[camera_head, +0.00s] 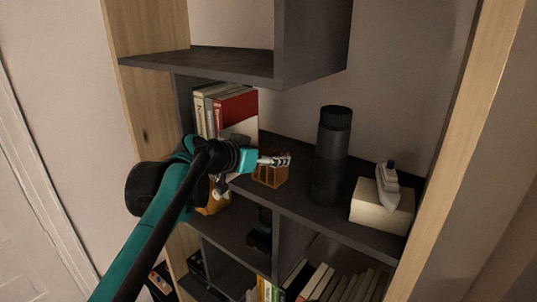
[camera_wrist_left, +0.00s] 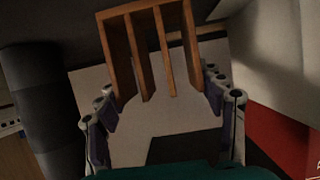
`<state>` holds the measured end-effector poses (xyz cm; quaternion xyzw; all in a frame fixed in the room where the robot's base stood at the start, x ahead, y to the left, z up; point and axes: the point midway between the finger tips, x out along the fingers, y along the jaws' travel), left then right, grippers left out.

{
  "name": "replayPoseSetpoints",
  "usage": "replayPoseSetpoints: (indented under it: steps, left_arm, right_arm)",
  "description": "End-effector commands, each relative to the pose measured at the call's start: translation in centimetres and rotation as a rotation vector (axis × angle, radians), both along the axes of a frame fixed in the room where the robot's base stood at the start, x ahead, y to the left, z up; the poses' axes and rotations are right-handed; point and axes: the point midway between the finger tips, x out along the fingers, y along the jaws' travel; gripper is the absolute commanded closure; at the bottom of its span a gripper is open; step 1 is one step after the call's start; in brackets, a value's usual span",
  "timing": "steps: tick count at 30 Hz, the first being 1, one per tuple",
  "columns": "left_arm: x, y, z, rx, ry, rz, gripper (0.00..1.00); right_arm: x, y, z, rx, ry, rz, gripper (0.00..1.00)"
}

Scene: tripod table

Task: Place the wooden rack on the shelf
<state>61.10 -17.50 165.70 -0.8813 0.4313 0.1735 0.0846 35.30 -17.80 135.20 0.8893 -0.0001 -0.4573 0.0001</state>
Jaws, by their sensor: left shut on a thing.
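The wooden rack (camera_head: 270,176) is a small brown box with upright dividers. In the head view it is at the middle shelf (camera_head: 298,206), near its front edge, left of the black bottle. My left gripper (camera_head: 277,160) is shut on the rack, and my fingers partly cover its top. In the left wrist view the rack (camera_wrist_left: 152,50) shows its open slots between the fingers of my left gripper (camera_wrist_left: 163,95). I cannot tell whether its underside touches the shelf. My right gripper is not in view.
A tall black bottle (camera_head: 332,155) stands right of the rack. Further right, a white toy boat (camera_head: 387,188) sits on a cream block (camera_head: 381,208). Books (camera_head: 235,107) stand behind my arm on the left. More books (camera_head: 330,284) fill a lower compartment.

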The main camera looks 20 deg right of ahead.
Motion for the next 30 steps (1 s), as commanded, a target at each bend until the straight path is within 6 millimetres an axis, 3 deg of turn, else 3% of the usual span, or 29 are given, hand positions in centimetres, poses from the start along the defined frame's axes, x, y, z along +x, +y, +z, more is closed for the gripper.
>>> replayPoseSetpoints:
  steps: [8,9,11,22,30]
  left_arm:
    - [0.0,0.0,-0.3,0.0,0.0,0.0,0.65]
    - [0.0,0.0,-0.3,0.0,0.0,0.0,0.21]
    - [0.0,0.0,-0.2,0.0,0.0,0.0,0.11]
    - [0.0,0.1,0.2,0.0,0.0,0.0,0.11]
    - [-2.7,3.7,1.8,0.0,0.0,0.003,0.11]
  right_arm:
    - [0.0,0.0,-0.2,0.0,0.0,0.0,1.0]
    - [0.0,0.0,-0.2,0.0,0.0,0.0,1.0]
    - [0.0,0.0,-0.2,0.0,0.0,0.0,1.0]
    - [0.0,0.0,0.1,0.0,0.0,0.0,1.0]
    - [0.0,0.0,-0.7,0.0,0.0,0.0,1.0]
